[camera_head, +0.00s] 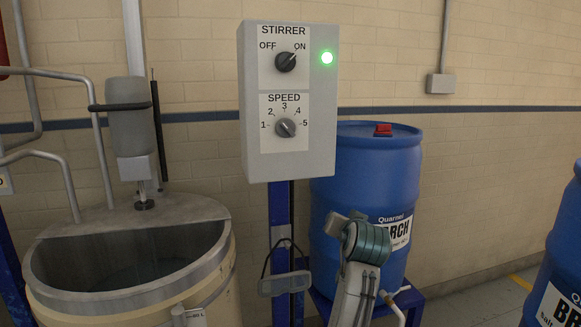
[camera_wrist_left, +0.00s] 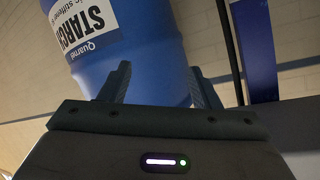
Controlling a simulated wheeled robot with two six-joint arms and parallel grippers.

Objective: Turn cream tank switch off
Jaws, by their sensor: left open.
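The grey control box (camera_head: 289,105) stands on a blue post in the head view. Its upper STIRRER switch (camera_head: 285,61) is a black knob whose mark points up right towards ON. The green lamp (camera_head: 327,57) beside it is lit. Below is the SPEED knob (camera_head: 285,127). The cream tank (camera_head: 130,265) is at the lower left. In the left wrist view my left gripper (camera_wrist_left: 160,75) is open and empty, its fingers pointing towards a blue drum. In the head view an arm of mine (camera_head: 360,260) is below and right of the box, apart from the switch; its jaws are not clear there.
A blue starch drum (camera_head: 350,160) stands right behind the box, with a small red item (camera_head: 383,130) on its lid. Another blue drum (camera_head: 562,265) is at the right edge. A grey bracket (camera_head: 283,284) hangs on the post. Space before the box face looks clear.

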